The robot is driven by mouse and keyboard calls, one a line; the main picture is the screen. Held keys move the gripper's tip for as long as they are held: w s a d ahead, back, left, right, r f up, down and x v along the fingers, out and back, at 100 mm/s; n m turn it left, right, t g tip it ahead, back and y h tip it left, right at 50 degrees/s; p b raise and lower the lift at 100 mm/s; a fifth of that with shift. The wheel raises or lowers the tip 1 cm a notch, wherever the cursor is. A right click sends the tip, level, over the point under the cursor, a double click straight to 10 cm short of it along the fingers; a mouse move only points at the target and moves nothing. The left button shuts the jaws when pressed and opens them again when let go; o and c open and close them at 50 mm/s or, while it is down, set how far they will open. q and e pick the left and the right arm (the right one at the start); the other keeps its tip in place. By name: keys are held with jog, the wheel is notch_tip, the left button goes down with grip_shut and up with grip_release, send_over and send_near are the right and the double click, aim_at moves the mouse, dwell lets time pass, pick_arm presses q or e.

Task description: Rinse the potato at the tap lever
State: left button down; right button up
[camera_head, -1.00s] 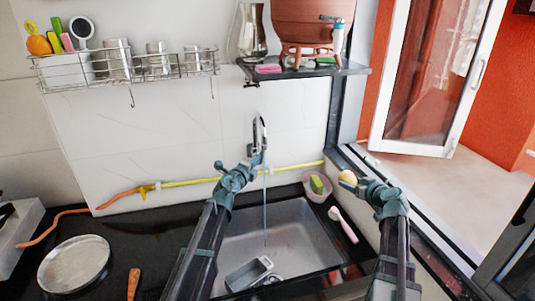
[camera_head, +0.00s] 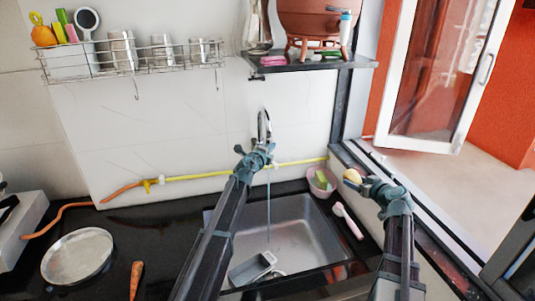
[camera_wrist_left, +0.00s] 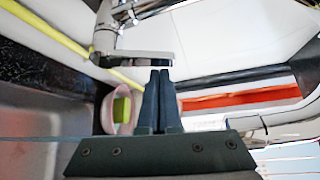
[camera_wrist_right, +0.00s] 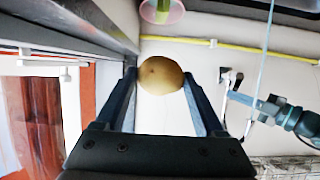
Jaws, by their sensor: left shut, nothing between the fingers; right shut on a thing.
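The tap (camera_head: 263,124) stands at the back of the sink, and a thin stream of water (camera_head: 268,205) falls from it into the basin. My left gripper (camera_head: 268,147) is shut and empty at the tap. In the left wrist view its closed fingertips (camera_wrist_left: 160,72) are just beside the metal tap lever (camera_wrist_left: 140,56); I cannot tell if they touch. My right gripper (camera_wrist_right: 162,80) is shut on the potato (camera_wrist_right: 162,75), a round tan-yellow thing. In the head view the potato (camera_head: 352,176) is held at the right of the sink, apart from the stream.
A pink bowl (camera_head: 321,182) with a green and yellow sponge and a pink-handled brush (camera_head: 347,220) lie right of the sink (camera_head: 305,235). A grey metal container (camera_head: 252,268) lies in the basin. A yellow pipe (camera_head: 205,176) runs along the wall. A window frame (camera_head: 400,180) borders the right.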

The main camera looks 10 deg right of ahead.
pick_arm(q)
jog(key=shift+w+d, duration=0.15)
jog(key=shift+w, duration=0.1)
pick_arm(e)
jog(key=shift+r+p, duration=0.3)
jog(key=shift+r, duration=0.05)
pick_arm(q)
jog(key=shift+a+r, duration=0.15)
jog(key=shift+a, duration=0.4)
jog(key=shift+a+r, duration=0.15)
jog(key=shift+a, duration=0.35)
pick_arm(e)
jog(key=shift+f, duration=0.1)
